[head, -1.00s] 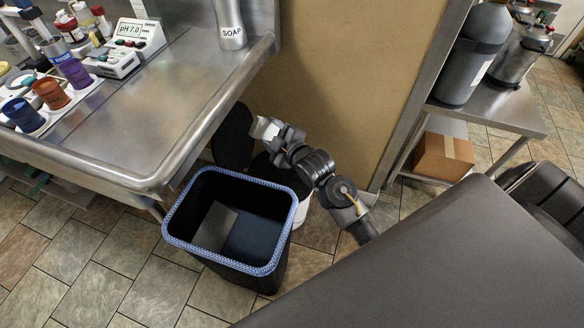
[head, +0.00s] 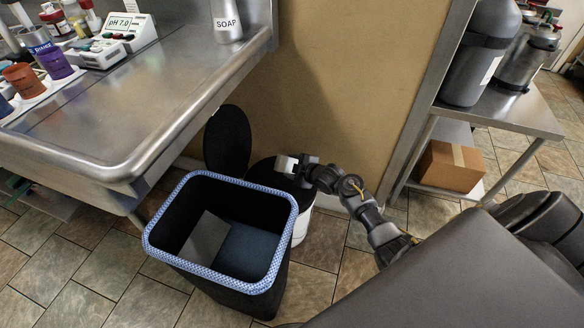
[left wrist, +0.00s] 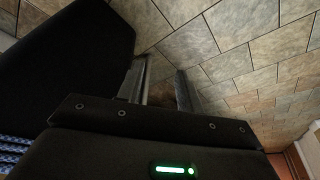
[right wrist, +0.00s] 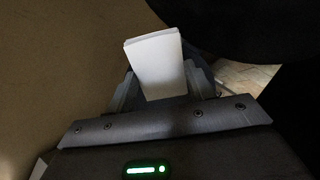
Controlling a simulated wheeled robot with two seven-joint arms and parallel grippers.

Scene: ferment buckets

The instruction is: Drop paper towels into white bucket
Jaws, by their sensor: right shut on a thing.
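My right gripper (head: 296,163) is shut on the white paper towels (right wrist: 157,62), a small folded stack that sticks out past the fingers. In the head view the paper towels (head: 284,163) are by the wall, above the dark round top of the white bucket (head: 301,226). The bucket stands on the floor behind the blue-rimmed black bin; only part of its white side shows. A black disc (head: 227,140), perhaps its raised lid, stands upright to the left. My left gripper (left wrist: 160,85) shows only in the left wrist view, fingers apart and empty.
The black bin (head: 282,283) with a blue rim stands in front of the bucket. A steel counter (head: 120,120) is at the left, with a soap bottle (head: 226,22). A cardboard box (head: 449,166) sits on a shelf at the right. The tan wall (head: 345,90) is close behind.

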